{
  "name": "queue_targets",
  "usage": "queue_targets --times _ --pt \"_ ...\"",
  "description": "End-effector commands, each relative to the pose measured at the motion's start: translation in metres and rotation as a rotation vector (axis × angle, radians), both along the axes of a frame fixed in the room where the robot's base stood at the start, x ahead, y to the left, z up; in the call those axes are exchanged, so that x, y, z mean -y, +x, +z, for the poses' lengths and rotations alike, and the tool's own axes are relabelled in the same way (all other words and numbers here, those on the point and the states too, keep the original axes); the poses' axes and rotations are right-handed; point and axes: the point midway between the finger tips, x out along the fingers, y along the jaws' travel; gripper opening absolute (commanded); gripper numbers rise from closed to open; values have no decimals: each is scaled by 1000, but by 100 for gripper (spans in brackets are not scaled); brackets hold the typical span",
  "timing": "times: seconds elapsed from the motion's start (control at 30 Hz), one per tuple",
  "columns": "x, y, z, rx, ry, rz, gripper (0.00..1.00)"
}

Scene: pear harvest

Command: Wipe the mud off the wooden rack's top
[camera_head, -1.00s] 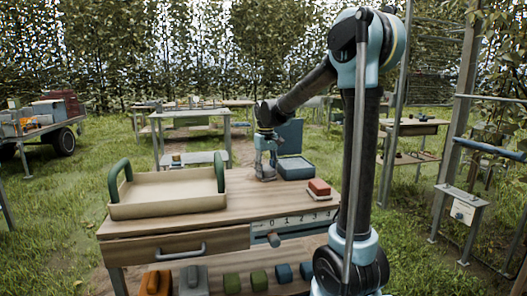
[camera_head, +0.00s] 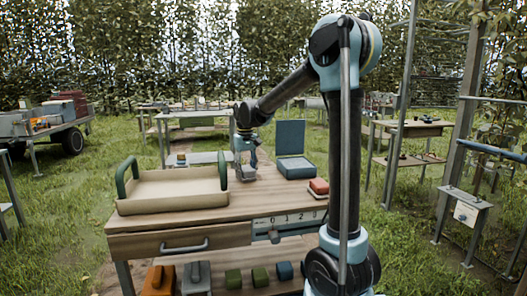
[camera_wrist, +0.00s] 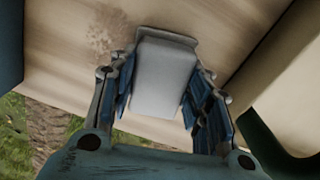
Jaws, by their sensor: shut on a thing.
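My gripper (camera_head: 246,168) is low over the far part of the wooden rack's top (camera_head: 195,218), between the cream tray and the open blue box. In the wrist view my gripper (camera_wrist: 160,100) is shut on a pale grey block (camera_wrist: 165,75), with a blue finger on each side. The block is at or very near the wood; contact is unclear. A brown speckled mud patch (camera_wrist: 106,38) lies on the wood, up and left of the block in the wrist view. I cannot make the mud out in the head view.
The cream tray (camera_head: 165,205) with green handles stands left of my gripper; its wall (camera_wrist: 285,105) is close by in the wrist view. The open blue box (camera_head: 295,168) and a red block (camera_head: 319,186) are at right. Several coloured blocks sit on the lower shelf.

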Motion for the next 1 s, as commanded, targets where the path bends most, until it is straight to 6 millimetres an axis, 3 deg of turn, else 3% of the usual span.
queue_targets --times 0.17,0.2,0.8,1.0 --pt "-3 2 4 0 0 -9 22" --pt "-3 1 16 0 0 -10 22" --pt "2 4 67 0 0 -16 22" --pt "4 4 76 0 0 -18 22"
